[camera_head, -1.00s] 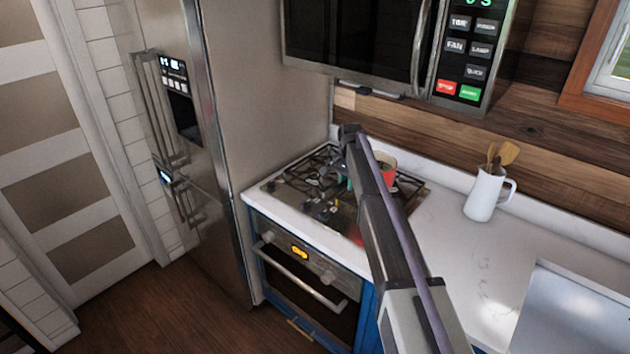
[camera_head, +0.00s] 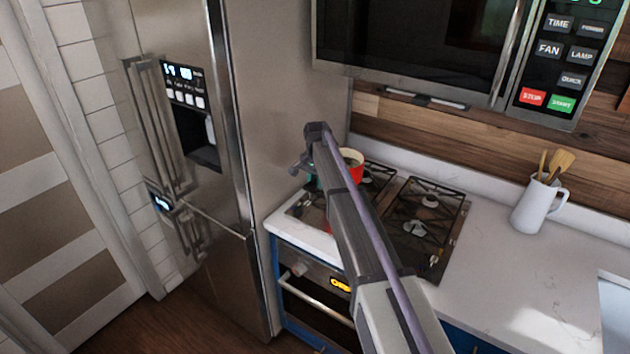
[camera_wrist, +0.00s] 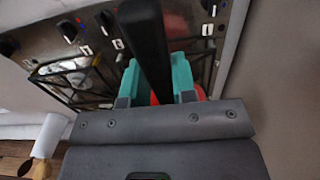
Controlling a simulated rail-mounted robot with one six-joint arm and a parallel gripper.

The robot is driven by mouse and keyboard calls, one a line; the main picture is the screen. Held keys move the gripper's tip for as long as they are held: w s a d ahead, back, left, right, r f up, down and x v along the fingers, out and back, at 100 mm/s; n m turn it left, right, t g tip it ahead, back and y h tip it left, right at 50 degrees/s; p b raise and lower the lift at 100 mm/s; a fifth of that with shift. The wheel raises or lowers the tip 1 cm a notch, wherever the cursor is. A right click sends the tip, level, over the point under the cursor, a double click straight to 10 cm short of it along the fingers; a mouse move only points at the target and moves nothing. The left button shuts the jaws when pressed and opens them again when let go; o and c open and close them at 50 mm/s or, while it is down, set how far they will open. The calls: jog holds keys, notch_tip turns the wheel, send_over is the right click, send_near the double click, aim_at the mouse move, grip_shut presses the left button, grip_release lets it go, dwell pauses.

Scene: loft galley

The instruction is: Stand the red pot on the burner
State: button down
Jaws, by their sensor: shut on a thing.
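The red pot (camera_head: 354,172) shows in the head view over the left, rear part of the gas hob (camera_head: 447,235), partly hidden behind my arm. I cannot tell whether its base touches the grate or hangs above it. My gripper, with teal fingers, is shut on the pot's black handle in the wrist view (camera_wrist: 157,82). The right-hand burners (camera_head: 430,201) with black grates are bare. The left-hand burners are mostly covered by the pot and my arm.
A steel fridge (camera_head: 235,190) stands close on the left of the hob. A microwave (camera_head: 410,45) hangs above the hob. A white jug (camera_head: 537,207) with wooden utensils stands on the counter at right. White counter (camera_head: 490,275) between hob and jug is clear.

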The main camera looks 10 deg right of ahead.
jog(key=f+b, duration=0.3)
jog(key=b, duration=0.1)
jog(key=s+d+f+b, duration=0.1)
jog(key=f+b, duration=0.1)
jog(key=shift+f, duration=0.35)
jog(key=shift+f+b, duration=0.45)
jog(key=shift+b, duration=0.05)
dwell(0.4)
